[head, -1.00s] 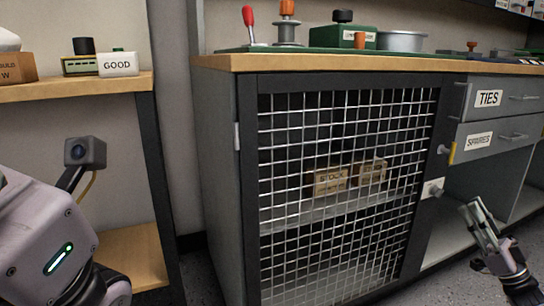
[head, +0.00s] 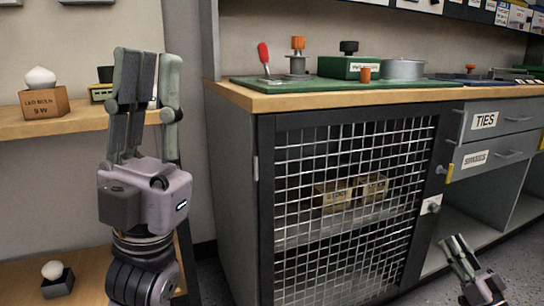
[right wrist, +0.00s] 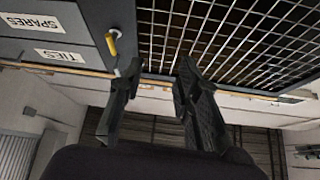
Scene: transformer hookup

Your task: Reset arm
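My left gripper (head: 148,62) stands upright at the left of the head view, fingers pointing up with gaps between them, holding nothing visible. It is in front of the left wooden shelf and hides part of it. My right gripper (head: 457,245) is low at the right of the head view, beside the mesh-door cabinet (head: 262,200). In the right wrist view, the right gripper (right wrist: 158,72) has its two fingers apart with nothing between them. The cabinet mesh and drawers lie beyond the fingers there.
A workbench top (head: 285,101) carries a red-handled tool (head: 264,55), a green box (head: 350,67) and a grey round dish (head: 403,69). TIES (head: 484,121) and SPARES (head: 475,160) drawers are shut. A lamp-bulb box (head: 44,103) sits on the left shelf. Open floor lies in front.

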